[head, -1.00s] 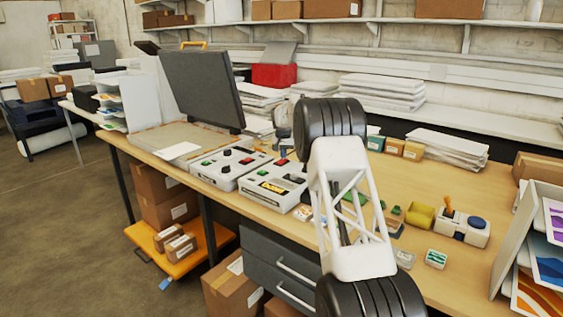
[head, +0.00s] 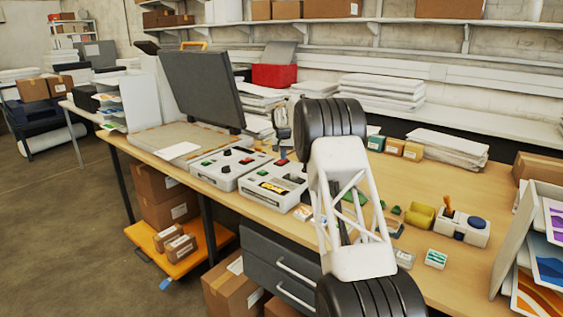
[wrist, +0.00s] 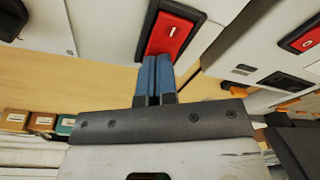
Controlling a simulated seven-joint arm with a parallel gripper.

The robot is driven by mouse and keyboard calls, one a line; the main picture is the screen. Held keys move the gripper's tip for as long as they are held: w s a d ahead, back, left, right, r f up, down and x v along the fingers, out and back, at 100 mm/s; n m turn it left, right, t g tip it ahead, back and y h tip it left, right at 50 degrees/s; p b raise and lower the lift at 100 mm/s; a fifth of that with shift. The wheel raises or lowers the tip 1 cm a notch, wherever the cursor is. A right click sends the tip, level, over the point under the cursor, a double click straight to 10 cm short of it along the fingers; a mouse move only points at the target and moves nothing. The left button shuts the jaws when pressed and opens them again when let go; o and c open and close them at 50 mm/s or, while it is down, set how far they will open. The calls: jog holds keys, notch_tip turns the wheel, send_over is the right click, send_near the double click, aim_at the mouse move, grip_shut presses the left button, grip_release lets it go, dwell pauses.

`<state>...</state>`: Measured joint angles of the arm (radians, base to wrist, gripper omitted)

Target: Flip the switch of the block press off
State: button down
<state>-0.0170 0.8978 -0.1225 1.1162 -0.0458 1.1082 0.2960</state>
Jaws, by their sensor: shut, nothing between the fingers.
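Two light grey control boxes stand side by side on the table. The nearer one (head: 270,187) has a yellow-marked panel and a red rocker switch (head: 283,162) at its back edge. The other box (head: 225,168) has dark knobs and coloured switches. No readable label shows which is the block press. In the wrist view, a red rocker switch (wrist: 171,36) in a dark frame lies just beyond my gripper (wrist: 154,62). My gripper's blue fingers are shut together and empty, at the switch's near edge. I cannot tell whether they touch it. In the head view my arm hides part of this area.
A second red switch (wrist: 302,36) sits at the right in the wrist view. A large dark raised panel (head: 205,90) stands behind the boxes. Small boxes (head: 394,147) and paper stacks (head: 383,92) line the back. Small items, including a yellow roll (head: 420,217), lie right of my arm.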

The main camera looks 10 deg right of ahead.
jog(key=shift+r, duration=3.3)
jog(key=shift+r, duration=0.15)
jog(key=shift+s+r, duration=0.15)
jog(key=shift+s, duration=0.1)
jog(key=s+r, duration=0.6)
jog(key=s, duration=0.4)
jog(key=s+d+r+n, duration=0.1)
jog(key=s+r, duration=0.4)
jog(key=s, duration=0.5)
jog(key=s+r, duration=0.6)
jog(key=s, duration=0.4)
jog(key=s+r, duration=0.1)
jog(key=s, duration=2.2)
jog(key=s+f, duration=0.4)
jog(key=s, duration=0.7)
jog(key=s+f+n, duration=0.1)
jog(key=s+f, duration=0.3)
jog(key=s, duration=0.7)
jog(key=s+f, duration=0.5)
jog(key=s, duration=0.6)
jog(key=shift+s+d+n+t, duration=0.35)
jog(key=shift+s+n+t, duration=0.05)
